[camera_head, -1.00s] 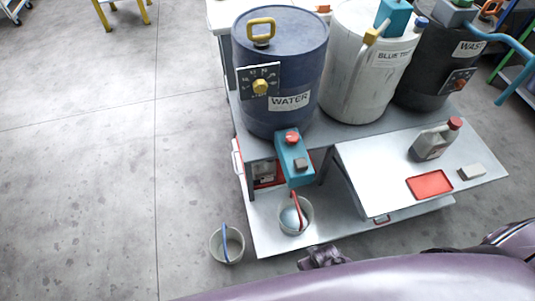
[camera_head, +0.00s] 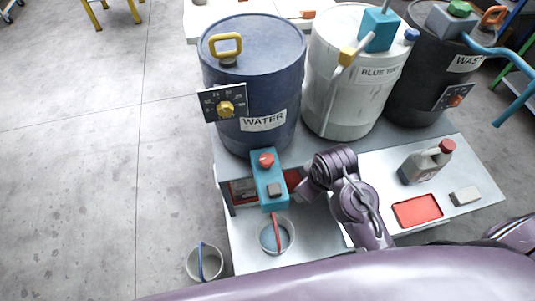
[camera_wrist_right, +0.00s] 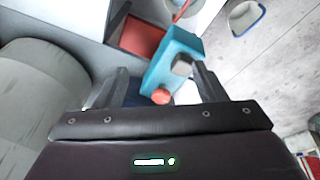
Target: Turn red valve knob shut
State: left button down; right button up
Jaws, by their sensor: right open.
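The red valve knob (camera_head: 266,160) sits on top of a teal valve box (camera_head: 270,186) at the foot of the blue water barrel. In the right wrist view the red knob (camera_wrist_right: 161,97) and teal box (camera_wrist_right: 172,60) appear between the two spread fingers. My right gripper (camera_wrist_right: 162,88) is open and empty; contact with the knob cannot be seen. In the head view my right gripper (camera_head: 305,191) is just right of the teal box. My left gripper is not in view.
The water barrel (camera_head: 253,85), blue tint barrel (camera_head: 355,75) and waste barrel (camera_head: 425,85) stand behind. A bucket (camera_head: 266,236) is below the valve, and another bucket (camera_head: 205,263) is on the floor. A jug (camera_head: 426,163) and red tray (camera_head: 417,210) are at right.

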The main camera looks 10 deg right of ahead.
jog(key=w+a+f+n+g, duration=0.1)
jog(key=w+a+f+n, duration=0.2)
jog(key=w+n, duration=0.75)
jog(key=n+g, duration=0.2)
jog(key=n, duration=0.7)
send_over(268, 157)
jog(key=shift+s+f, duration=0.1)
jog(key=shift+a+f, duration=0.1)
jog(key=shift+f, duration=0.1)
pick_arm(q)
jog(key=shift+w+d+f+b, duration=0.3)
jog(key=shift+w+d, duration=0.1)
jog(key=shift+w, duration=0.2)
pick_arm(e)
notch_tip(268, 157, down, 7)
jog(key=shift+f, duration=0.2)
